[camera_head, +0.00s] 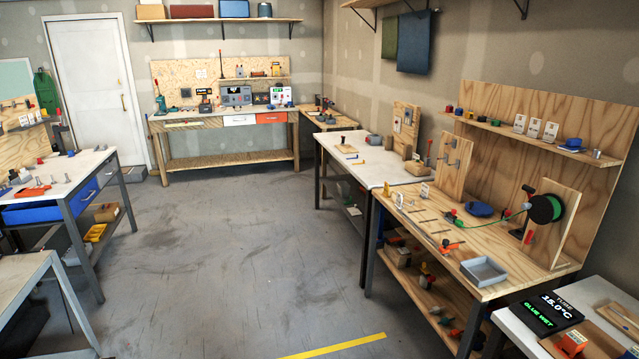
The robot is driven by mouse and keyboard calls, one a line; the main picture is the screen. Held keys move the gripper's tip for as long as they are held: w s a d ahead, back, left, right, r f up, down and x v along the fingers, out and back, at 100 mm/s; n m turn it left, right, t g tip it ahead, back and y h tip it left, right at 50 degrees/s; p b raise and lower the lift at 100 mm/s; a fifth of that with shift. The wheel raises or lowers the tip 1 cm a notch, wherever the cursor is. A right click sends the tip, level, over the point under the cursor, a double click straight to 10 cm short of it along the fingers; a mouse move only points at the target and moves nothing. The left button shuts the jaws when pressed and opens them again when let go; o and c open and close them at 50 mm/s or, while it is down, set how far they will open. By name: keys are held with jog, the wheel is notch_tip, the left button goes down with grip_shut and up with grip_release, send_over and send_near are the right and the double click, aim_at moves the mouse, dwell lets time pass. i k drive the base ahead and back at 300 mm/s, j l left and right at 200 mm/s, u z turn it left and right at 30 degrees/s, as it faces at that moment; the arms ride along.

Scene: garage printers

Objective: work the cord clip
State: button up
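I cannot pick out a cord clip for sure. On the wooden bench (478,262) at the right, a green cord (497,227) runs from a black-and-green spool (546,209) on an upright board to a small red and green piece (455,218) on the bench top. That piece is too small to tell its form or whether it is open or shut. A small orange piece (450,246) lies near the bench's front edge. My gripper is not in view.
A grey tray (484,271) sits at the bench's front right. A white-topped table (365,162) adjoins it. A dark display (545,311) reading 15.0°C and "GLUE WET" is at the lower right. The grey floor (235,250) between the benches is clear.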

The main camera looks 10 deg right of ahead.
aim_at(454, 212)
jog(key=i+j+z, duration=1.1)
jog(key=j+z, duration=0.15)
jog(key=i+l, duration=0.1)
jog(key=l, duration=0.2)
